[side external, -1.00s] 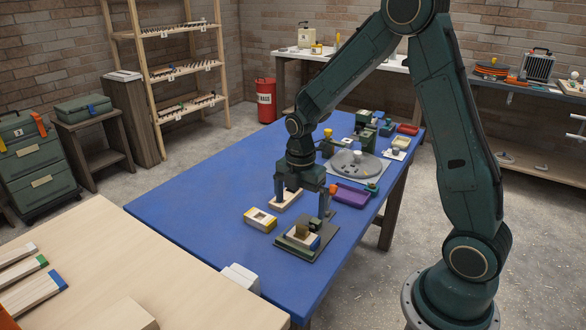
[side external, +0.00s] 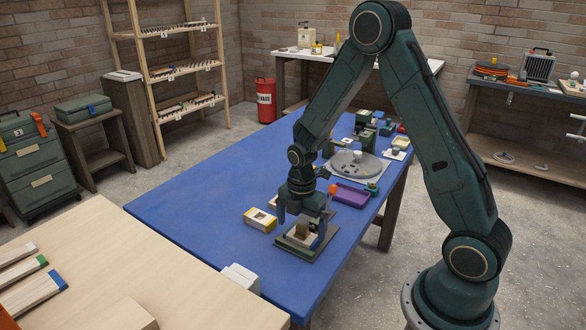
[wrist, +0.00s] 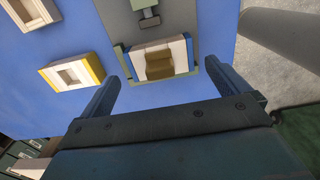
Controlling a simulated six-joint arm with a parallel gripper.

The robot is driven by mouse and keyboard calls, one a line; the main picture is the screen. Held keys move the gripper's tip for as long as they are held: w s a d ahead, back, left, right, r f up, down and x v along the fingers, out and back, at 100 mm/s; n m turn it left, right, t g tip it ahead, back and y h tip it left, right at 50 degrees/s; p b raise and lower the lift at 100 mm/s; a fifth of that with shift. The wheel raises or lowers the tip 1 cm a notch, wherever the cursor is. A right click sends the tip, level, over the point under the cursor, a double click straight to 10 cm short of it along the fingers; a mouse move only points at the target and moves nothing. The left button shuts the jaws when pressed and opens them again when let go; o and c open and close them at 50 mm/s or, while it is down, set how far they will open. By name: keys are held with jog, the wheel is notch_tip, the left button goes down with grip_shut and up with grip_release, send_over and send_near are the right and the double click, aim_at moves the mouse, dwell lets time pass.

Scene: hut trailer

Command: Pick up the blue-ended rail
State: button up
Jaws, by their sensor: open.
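A long pale rail with a blue end (side external: 40,297) lies on the wooden table at lower left in the side view. My gripper (side external: 301,226) is open and pointing down over the fixture. In the wrist view my gripper (wrist: 163,72) has its fingers apart, left and right of the fixture's piece, holding nothing. Whether the fingertips touch the fixture I cannot tell.
A yellow-ended frame block (side external: 259,220) lies left of the fixture. A purple tray (side external: 352,195) and a round grey plate (side external: 356,164) stand behind. Rails with green and white ends lie beside the long blue-ended one. The blue table's left half (side external: 190,200) is clear.

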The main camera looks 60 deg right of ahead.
jog(key=shift+f, duration=1.4)
jog(key=c, duration=0.9)
